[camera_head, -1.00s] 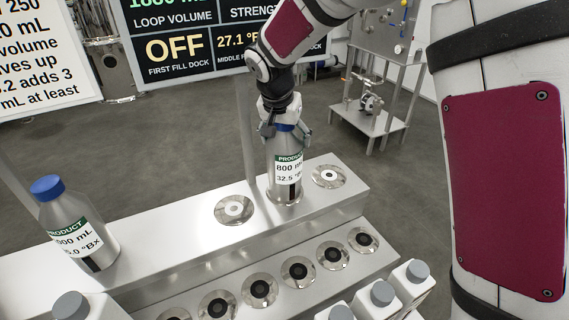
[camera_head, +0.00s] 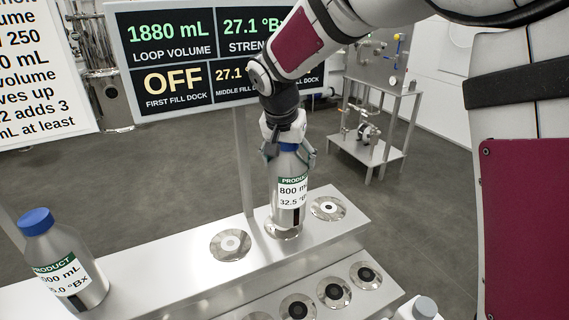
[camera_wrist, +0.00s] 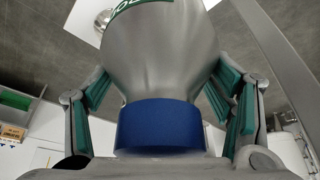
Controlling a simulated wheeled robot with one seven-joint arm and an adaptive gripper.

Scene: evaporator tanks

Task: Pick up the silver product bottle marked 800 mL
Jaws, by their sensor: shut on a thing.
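The silver product bottle marked 800 mL (camera_head: 290,200) stands nearly upright at a silver round dock (camera_head: 271,229) on the raised metal bench. Its label reads PRODUCT, 800 mL and 32.5 °Bx. My gripper (camera_head: 288,155) comes from above and is shut around the bottle's top, with fingers on both sides. In the wrist view, the blue cap (camera_wrist: 159,126) and silver shoulder (camera_wrist: 160,60) sit between the green-padded fingers. The cap is mostly hidden in the head view. I cannot tell whether the bottle's base touches the dock.
Another silver product bottle (camera_head: 66,262) with a blue cap stands at the left end. Empty docks (camera_head: 230,245) and (camera_head: 328,208) flank the held bottle. A lower row of black-centred docks (camera_head: 334,291) lies in front. A display board (camera_head: 180,50) stands behind.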

